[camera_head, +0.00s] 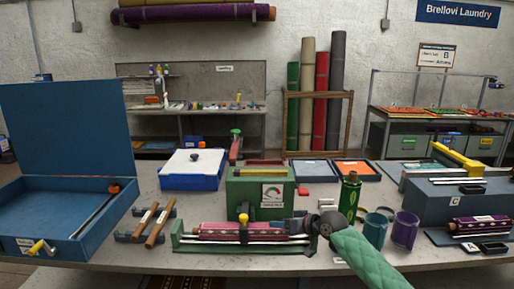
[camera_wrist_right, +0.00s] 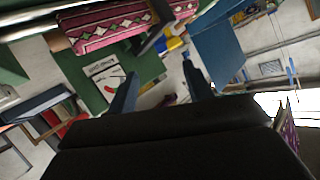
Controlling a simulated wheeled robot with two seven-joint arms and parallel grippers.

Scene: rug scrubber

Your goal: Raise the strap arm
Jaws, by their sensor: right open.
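The strap arm (camera_head: 243,232) is a dark bar with a yellow end, standing across the front of a patterned magenta rug roll (camera_head: 215,232). The roll lies in a low green cradle (camera_head: 180,241) on the table. In the right wrist view, the yellow end (camera_wrist_right: 173,44) and the dark strap arm (camera_wrist_right: 158,28) show beyond my fingers, next to the patterned rug (camera_wrist_right: 110,27). My right gripper (camera_head: 306,224) is at the right end of the roll. Its two fingers (camera_wrist_right: 158,84) are apart, with nothing held between them. My left gripper is out of view.
A green box with a dial (camera_head: 245,187) stands right behind the cradle. A green bottle (camera_head: 349,196), a teal mug (camera_head: 375,228) and a purple mug (camera_head: 405,229) stand close to my right arm. An open blue case (camera_head: 62,220) and wooden-handled tools (camera_head: 157,226) are at left.

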